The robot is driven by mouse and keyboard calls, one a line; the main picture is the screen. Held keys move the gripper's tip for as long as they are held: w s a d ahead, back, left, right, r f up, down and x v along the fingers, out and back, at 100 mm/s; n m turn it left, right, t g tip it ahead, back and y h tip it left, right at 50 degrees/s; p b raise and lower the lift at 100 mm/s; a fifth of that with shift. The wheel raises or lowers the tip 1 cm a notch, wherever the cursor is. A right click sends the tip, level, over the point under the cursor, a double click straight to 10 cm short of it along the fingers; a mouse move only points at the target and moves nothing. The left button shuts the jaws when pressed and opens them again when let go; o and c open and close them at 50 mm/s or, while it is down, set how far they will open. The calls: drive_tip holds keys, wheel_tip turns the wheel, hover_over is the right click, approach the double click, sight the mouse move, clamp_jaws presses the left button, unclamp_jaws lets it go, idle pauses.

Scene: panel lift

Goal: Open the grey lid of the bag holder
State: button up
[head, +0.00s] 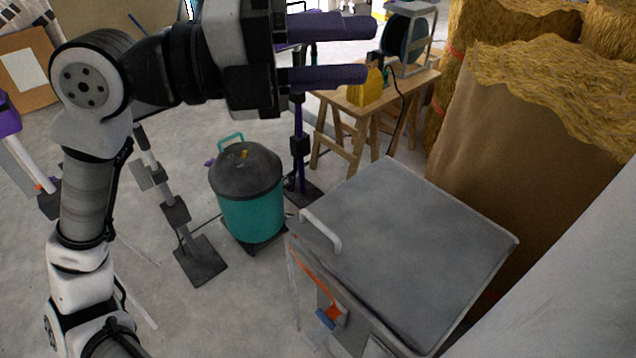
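The bag holder's grey lid (415,230) is a flat square panel in the lower right of the head view. It lies shut on top of the bag holder (362,338). A pale bar handle (321,231) sits along the lid's left edge. My gripper (370,51) is at the top middle of the view, with two purple fingers apart and nothing between them. It appears well above the lid and apart from the handle. Much of the holder's front is cut off by the lower frame edge.
A teal canister with a dark top (250,205) stands on the floor left of the holder. Behind is a wooden trestle table (415,80) with a yellow item (368,86). A tall brown sack of straw (500,140) stands close behind the lid. Open floor lies at left.

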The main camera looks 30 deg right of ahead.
drive_tip(key=w+d+f+n+t+y+b, duration=0.1)
drive_tip(key=w+d+f+n+t+y, duration=0.2)
drive_tip(key=f, duration=0.4)
drive_tip(key=w+d+f+n+t+y, duration=0.1)
drive_tip(key=d+f+n+y, duration=0.15)
drive_tip(key=d+f, duration=0.35)
drive_tip(key=n+t+y+b, duration=0.2)
drive_tip(key=n+t+y, duration=0.3)
drive_tip(key=y, duration=0.4)
approach(324, 227)
drive_tip(key=shift+h, duration=0.25)
drive_tip(key=p+x, duration=0.1)
drive_tip(key=x, duration=0.3)
drive_tip(key=p+x, duration=0.1)
drive_tip(key=x, duration=0.3)
drive_tip(key=shift+a+f, duration=0.15)
drive_tip(key=shift+a, duration=0.05)
drive_tip(key=shift+c, duration=0.5)
clamp_jaws()
